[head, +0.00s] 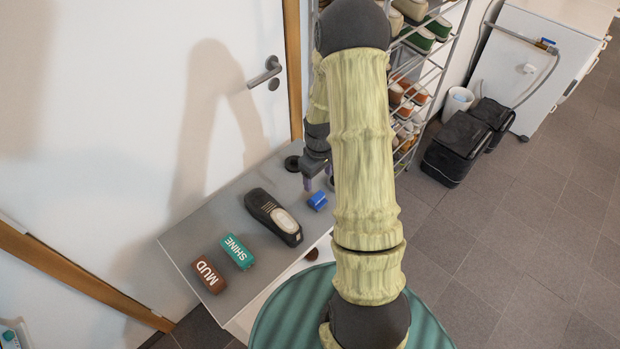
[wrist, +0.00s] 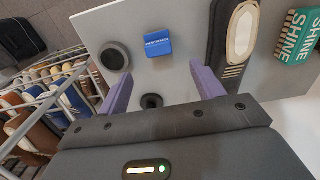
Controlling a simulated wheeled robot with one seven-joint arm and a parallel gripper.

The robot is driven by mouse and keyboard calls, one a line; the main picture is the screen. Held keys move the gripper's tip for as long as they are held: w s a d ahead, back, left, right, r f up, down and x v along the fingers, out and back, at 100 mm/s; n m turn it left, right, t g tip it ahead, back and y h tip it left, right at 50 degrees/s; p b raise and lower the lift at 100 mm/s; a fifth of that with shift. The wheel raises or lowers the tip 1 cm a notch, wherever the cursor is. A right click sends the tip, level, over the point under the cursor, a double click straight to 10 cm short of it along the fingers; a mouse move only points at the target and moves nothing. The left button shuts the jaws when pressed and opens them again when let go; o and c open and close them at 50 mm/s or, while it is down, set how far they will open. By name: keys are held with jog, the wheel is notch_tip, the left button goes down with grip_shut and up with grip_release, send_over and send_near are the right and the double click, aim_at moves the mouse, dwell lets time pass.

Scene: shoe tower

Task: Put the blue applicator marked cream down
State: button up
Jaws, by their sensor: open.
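The blue applicator (head: 317,201) rests on the grey top of a low cabinet (head: 215,200), to the right of a black shoe. It also shows in the wrist view (wrist: 157,44), with small white lettering too blurred to read surely. My gripper (head: 318,178) is open above the cabinet top near the blue applicator. In the wrist view its two purple fingers (wrist: 160,88) are spread, with nothing between them. The blue applicator lies beyond the fingertips, apart from them.
A black shoe (head: 273,216), a teal SHINE block (head: 236,251) and a brown MUD block (head: 208,276) lie on the cabinet top. A round black item (head: 292,163) stands near the wall. A shoe rack (head: 432,75) stands behind my arm.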

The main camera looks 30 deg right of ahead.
jog(key=s+a+r+m+t, duration=0.1)
jog(key=s+a+r+m, duration=0.1)
jog(key=s+a+r, duration=0.4)
jog(key=s+a+r+m+t, duration=0.1)
jog(key=s+a+r, duration=0.5)
jog(key=r, duration=0.5)
jog(key=shift+s+a+r+m+t, duration=0.15)
jog(key=shift+a+r+m+t, duration=0.2)
jog(key=shift+a, duration=0.25)
jog(key=shift+d, duration=0.2)
jog(key=shift+a, duration=0.2)
jog(key=shift+c, duration=0.5)
